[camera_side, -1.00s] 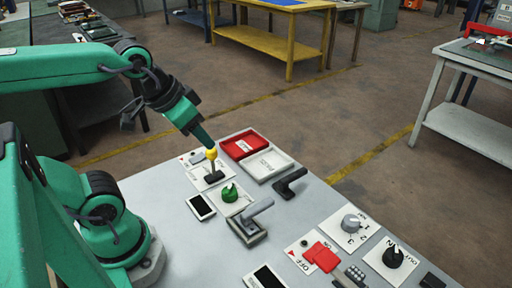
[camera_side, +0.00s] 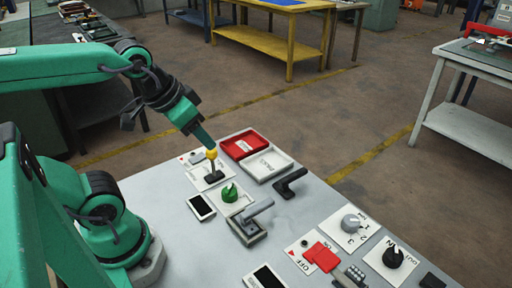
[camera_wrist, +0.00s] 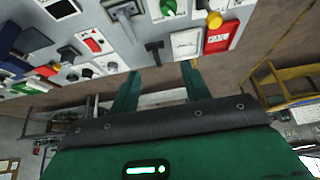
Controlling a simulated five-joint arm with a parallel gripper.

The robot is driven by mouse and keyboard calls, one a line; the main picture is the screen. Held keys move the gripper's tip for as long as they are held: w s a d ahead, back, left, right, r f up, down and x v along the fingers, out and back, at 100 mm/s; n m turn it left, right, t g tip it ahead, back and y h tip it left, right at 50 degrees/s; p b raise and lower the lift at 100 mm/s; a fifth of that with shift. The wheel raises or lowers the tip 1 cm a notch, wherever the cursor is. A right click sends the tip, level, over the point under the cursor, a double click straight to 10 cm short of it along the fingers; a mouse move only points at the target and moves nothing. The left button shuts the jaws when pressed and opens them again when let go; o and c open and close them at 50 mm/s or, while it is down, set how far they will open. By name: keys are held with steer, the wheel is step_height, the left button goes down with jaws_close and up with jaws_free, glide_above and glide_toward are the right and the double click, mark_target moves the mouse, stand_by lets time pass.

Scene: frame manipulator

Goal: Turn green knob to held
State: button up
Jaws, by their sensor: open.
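The green knob (camera_side: 229,193) sits on a white plate (camera_side: 236,206) on the grey table. In the wrist view the green knob (camera_wrist: 168,7) shows at the top edge, partly cut off. My gripper (camera_side: 207,142) is above the far left part of the table, near the yellow-topped lever (camera_side: 211,155), behind and above the green knob and apart from it. In the wrist view my gripper (camera_wrist: 158,82) has its two green fingers spread with nothing between them. The knob's markings are too small to read.
A red tray (camera_side: 243,145) and a white tray (camera_side: 268,164) lie behind the knob. A grey lever (camera_side: 252,218) stands just in front of it, and a black handle (camera_side: 291,182) to the right. A black-screened panel (camera_side: 201,207) lies left. Grey and black dials (camera_side: 351,223) are further right.

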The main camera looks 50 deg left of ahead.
steer(key=shift+o, duration=1.2)
steer(key=n+g, duration=0.6)
steer(key=n, duration=0.6)
glide_above(230, 188)
step_height(230, 188, down, 15)
steer(key=shift+d+r, duration=0.1)
steer(key=shift+w+f+n, duration=0.1)
steer(key=shift+f+n, duration=0.3)
steer(key=shift+f, duration=0.15)
steer(key=shift+f, duration=0.2)
steer(key=shift+f, duration=3.7)
